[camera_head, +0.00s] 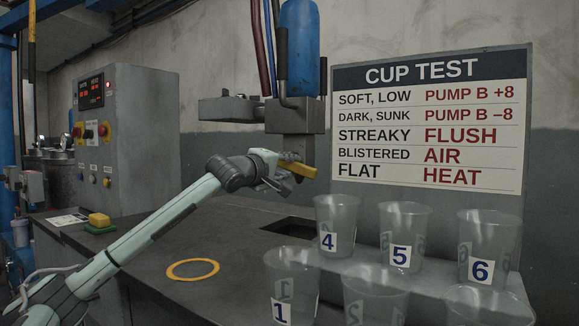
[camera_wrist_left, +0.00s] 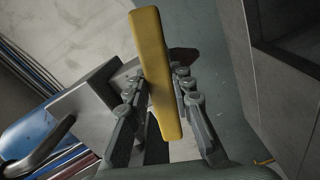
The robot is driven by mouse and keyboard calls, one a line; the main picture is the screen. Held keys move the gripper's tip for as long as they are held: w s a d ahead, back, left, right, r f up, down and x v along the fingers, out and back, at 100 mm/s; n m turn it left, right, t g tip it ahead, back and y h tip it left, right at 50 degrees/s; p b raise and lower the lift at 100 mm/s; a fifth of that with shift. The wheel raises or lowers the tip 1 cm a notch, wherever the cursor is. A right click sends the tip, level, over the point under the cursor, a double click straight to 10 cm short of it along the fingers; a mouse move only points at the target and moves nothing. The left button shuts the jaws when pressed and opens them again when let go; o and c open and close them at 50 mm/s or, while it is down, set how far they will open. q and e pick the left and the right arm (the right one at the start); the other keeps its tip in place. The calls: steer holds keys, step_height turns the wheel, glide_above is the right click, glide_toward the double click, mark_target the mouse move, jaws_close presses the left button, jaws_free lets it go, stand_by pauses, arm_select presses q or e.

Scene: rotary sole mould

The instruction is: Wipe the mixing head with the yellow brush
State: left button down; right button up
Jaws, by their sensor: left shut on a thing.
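My left gripper (camera_head: 276,180) is shut on the yellow brush (camera_head: 298,169), just below the mixing head (camera_head: 290,122). In the left wrist view the brush (camera_wrist_left: 153,70) stands as a long yellow bar between the fingers of the gripper (camera_wrist_left: 163,100). The grey block of the mixing head (camera_wrist_left: 92,103) shows behind and to the left of the brush there. The brush is close under the head in the head view; I cannot tell whether they touch. The brush's bristles are not clearly visible. My right gripper is not in view.
Several clear numbered cups (camera_head: 338,228) stand at the right, before the cup test sign (camera_head: 430,120). A yellow ring (camera_head: 193,268) lies on the dark table (camera_head: 150,250). A yellow and green sponge-like block (camera_head: 100,222) sits at the left, near the control cabinet (camera_head: 130,140).

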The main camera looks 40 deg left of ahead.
arm_select(q)
steer(key=shift+w+a+r+p, duration=0.1)
steer(key=shift+w+a+p, duration=0.1)
steer(key=shift+w+p, duration=0.6)
